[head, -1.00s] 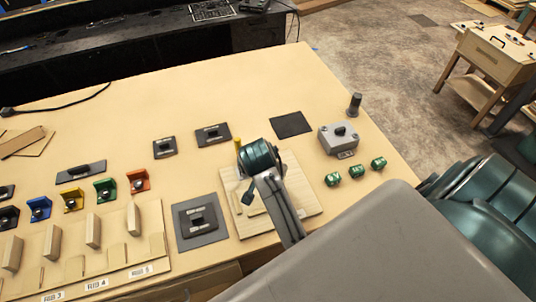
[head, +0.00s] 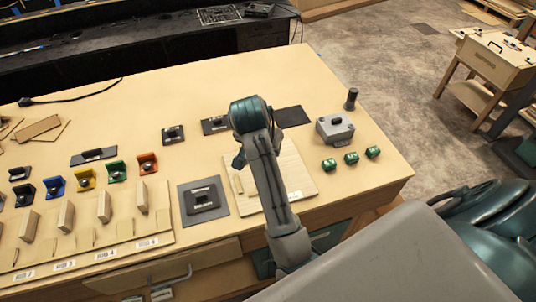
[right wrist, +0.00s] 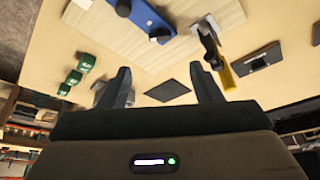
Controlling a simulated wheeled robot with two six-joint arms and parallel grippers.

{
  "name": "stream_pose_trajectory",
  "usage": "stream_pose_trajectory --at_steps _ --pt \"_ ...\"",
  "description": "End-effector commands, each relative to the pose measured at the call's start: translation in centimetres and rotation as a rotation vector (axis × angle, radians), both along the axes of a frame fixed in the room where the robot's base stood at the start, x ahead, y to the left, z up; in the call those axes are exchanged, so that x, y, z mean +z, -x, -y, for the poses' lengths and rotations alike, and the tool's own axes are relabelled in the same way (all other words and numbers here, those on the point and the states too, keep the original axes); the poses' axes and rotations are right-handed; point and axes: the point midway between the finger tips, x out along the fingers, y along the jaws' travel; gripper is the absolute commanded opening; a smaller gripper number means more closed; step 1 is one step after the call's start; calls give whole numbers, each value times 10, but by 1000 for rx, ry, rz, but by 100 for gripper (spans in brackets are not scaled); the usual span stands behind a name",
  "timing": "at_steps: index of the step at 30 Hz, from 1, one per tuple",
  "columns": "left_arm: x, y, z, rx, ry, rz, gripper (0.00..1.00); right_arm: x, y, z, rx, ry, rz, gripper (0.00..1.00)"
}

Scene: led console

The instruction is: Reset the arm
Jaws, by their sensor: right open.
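In the right wrist view my right gripper (right wrist: 165,80) is open and empty, its two fingers wide apart. A blue part with dark knobs (right wrist: 150,18) lies on the wooden board (right wrist: 200,22) beyond the fingers. A yellow piece with a grey and black part (right wrist: 222,66) stands at the board's edge, beyond the right finger. In the head view my right arm covers much of the wooden board (head: 297,172); the blue and yellow parts and my right fingers are hidden there. My left gripper is not in view.
A grey box with a black knob (head: 334,127), green blocks (head: 351,158) and a dark cylinder (head: 351,99) stand right of the board. A black square (head: 292,116) lies behind it. Coloured holders (head: 86,178) and wooden pieces stand left. The tabletop's back middle (head: 190,85) is clear.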

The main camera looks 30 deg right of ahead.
Motion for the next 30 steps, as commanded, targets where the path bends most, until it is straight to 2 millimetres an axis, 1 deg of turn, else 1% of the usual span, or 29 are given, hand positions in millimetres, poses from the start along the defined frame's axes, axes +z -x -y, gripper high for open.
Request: stream_pose_trajectory --at_steps 6,9,15,18,20,23,24,26,27,29,30 --pt "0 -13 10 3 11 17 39 1 -1 0 1 0 0 58" --pt "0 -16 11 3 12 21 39 0 -1 0 0 0 0 58" --pt "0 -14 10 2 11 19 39 -1 0 0 3 1 -1 58" --pt "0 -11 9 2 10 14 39 -10 9 4 29 8 -9 58" --pt "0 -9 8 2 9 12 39 -21 19 8 65 15 -20 58" --pt "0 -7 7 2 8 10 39 -46 47 16 162 35 -40 58" --pt "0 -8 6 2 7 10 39 -57 61 20 211 42 -51 58" --pt "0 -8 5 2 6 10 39 -71 83 24 289 53 -63 58" --pt "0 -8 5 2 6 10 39 -79 98 26 341 60 -72 58" --pt "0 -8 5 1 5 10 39 -89 120 29 419 68 -82 58" --pt "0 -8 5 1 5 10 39 -95 134 29 470 72 -90 58"
